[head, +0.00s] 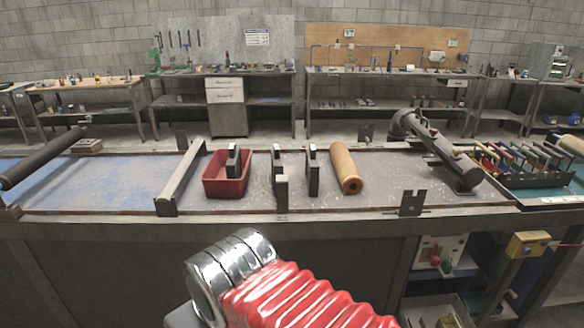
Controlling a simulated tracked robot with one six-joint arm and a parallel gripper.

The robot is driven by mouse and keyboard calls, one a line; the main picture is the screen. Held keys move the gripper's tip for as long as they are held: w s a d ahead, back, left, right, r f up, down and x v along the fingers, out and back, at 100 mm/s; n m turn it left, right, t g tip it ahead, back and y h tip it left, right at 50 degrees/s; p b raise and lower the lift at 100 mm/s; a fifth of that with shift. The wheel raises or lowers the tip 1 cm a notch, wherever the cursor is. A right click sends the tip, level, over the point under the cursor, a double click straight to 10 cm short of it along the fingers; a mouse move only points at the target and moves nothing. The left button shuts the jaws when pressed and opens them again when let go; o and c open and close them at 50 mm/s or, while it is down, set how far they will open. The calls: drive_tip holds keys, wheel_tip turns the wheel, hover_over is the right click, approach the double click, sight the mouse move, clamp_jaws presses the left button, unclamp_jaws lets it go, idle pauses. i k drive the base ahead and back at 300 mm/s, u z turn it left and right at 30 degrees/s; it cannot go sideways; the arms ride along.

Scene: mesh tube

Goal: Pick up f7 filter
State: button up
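A tan-orange cylinder (345,167) lies on the grey bench top, right of centre, with its round dark-holed end towards me. It may be the f7 filter, but I can read no label on it. It lies just right of two upright dark metal brackets, with a small gap. A red bellows and chrome rings, which look like part of my arm, fill the bottom centre in front of the bench. My gripper's fingers are not in view.
A red bin (227,175) holding a dark block stands left of the dark brackets (312,170). A grey bar (181,178) crosses the bench. A dark pipe fitting (436,149) lies at right, beside a tool rack (520,163). Bench space right of the cylinder is clear.

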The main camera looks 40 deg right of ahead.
sight(312, 168)
drive_tip(key=z, duration=0.15)
drive_tip(key=i, duration=1.2)
drive_tip(key=z, duration=0.7)
